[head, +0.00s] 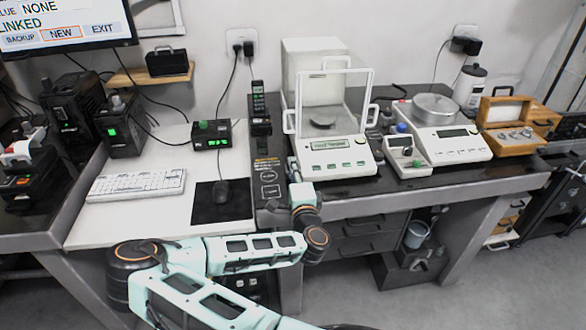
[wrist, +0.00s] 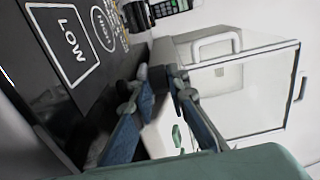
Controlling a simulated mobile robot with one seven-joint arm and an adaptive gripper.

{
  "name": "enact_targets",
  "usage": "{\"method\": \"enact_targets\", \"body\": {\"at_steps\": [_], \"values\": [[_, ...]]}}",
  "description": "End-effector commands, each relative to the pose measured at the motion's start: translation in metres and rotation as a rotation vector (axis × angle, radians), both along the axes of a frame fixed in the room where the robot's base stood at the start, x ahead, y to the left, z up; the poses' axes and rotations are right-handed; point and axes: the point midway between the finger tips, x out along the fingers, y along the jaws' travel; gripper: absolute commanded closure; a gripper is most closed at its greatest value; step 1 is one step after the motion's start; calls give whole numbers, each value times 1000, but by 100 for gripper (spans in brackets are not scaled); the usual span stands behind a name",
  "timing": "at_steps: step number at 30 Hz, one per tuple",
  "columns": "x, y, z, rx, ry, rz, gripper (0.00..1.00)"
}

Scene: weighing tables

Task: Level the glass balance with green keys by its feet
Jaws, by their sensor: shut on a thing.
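The glass balance with green keys (head: 339,170) stands on the dark table, with a clear glass case over its round pan. Its lit green display is too small to read. In the wrist view its glass case (wrist: 235,90) fills the right side, turned sideways. My gripper (head: 293,166) is at the balance's front left corner, low by the table top. In the wrist view my gripper (wrist: 156,80) is shut on a small dark foot (wrist: 158,77) at the balance's edge. The fingers hide most of that foot, and the other feet cannot be made out.
A dark handset (head: 259,105) stands left of the glass balance. Printed LOW (wrist: 70,47) and HIGH labels mark the table beside my gripper.

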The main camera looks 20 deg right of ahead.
Motion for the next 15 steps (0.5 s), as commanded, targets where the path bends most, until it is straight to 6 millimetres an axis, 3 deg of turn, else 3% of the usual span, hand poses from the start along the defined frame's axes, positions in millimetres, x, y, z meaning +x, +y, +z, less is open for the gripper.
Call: {"method": "enact_targets", "body": {"at_steps": [15], "values": [[3,1,10,-2,-9,-87,100]]}}
